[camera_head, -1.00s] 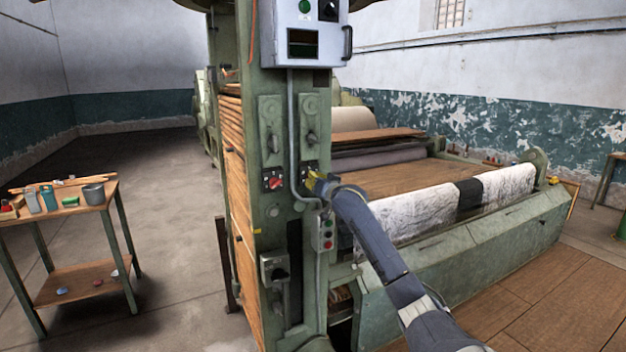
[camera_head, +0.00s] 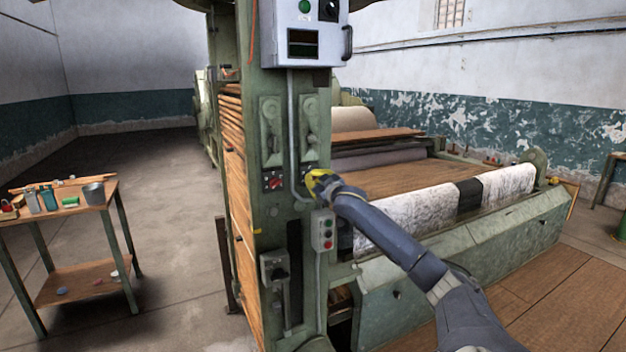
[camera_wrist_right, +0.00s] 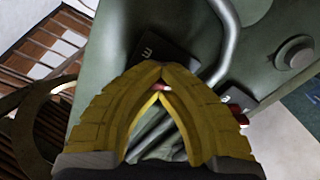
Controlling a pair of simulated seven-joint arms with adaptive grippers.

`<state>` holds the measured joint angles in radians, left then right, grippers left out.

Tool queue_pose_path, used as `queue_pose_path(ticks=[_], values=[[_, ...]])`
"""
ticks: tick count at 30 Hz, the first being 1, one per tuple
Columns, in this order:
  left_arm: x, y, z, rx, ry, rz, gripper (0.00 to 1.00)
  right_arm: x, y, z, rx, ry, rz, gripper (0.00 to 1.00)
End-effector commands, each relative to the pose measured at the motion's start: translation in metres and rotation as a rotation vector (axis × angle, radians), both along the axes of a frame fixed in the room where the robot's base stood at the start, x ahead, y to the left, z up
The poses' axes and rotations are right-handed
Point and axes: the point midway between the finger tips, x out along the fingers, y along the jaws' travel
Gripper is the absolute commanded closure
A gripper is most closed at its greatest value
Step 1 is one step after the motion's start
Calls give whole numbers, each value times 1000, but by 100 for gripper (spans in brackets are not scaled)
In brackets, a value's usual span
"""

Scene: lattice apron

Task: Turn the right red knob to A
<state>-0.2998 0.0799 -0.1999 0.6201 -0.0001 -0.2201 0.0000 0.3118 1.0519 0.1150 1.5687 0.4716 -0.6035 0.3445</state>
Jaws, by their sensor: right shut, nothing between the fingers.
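The left red knob (camera_head: 274,184) sits on a dark plate on the green machine post (camera_head: 262,215). My right gripper (camera_head: 317,183), with yellow fingers, is at the post right of that knob, over the place of the right red knob, which I cannot make out in the head view. In the right wrist view the gripper (camera_wrist_right: 161,76) is shut, fingertips together. A small red part (camera_wrist_right: 160,87) shows just behind the tips. A second red part (camera_wrist_right: 240,118) shows right of the fingers. Which is the right knob, its pointing and any contact are unclear. My left gripper is out of view.
A grey conduit (camera_head: 292,140) runs down the post. A push-button box (camera_head: 323,231) is below my gripper and a lever switch (camera_head: 273,268) lower left. A grey control box (camera_head: 300,35) hangs above. A small table (camera_head: 70,205) stands left.

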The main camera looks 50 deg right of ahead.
Motion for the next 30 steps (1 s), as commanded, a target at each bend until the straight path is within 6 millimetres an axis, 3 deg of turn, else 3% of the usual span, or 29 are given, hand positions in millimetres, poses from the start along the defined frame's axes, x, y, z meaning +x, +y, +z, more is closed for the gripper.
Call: queue_pose_path(ticks=[11, 26, 30], values=[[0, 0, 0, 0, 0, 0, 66, 0, -1, -3, -74, 38, -2, 99], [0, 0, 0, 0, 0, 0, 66, 0, 0, -2, -72, 35, -1, 41], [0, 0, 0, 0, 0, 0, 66, 0, 0, -1, -72, 33, 0, 38]])
